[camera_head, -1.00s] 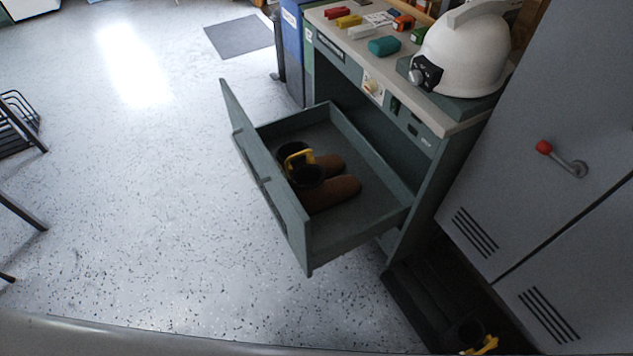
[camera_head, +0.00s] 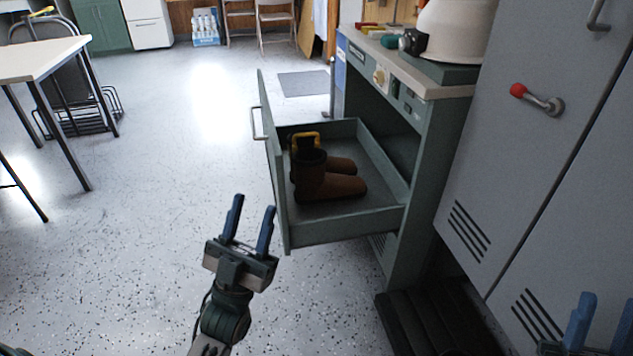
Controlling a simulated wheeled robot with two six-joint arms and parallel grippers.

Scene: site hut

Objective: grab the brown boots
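The brown boots (camera_head: 325,185) stand side by side in the open drawer (camera_head: 350,229) of a green cabinet, toes to the right. Their shafts look dark inside, and a yellow loop (camera_head: 306,138) shows at the top. My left gripper (camera_head: 252,213) is open and empty, in front of and to the left of the drawer, apart from it. Its two blue fingers point up and away. My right gripper (camera_head: 597,324) shows only partly at the bottom right corner; two blue fingers stand a little apart near the grey locker.
The drawer front (camera_head: 273,165) stands between my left gripper and the boots. A grey locker (camera_head: 520,130) with a red-tipped handle is at the right. A dark tray (camera_head: 420,318) lies on the floor below. A white table (camera_head: 38,58) is at the left. The speckled floor between is clear.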

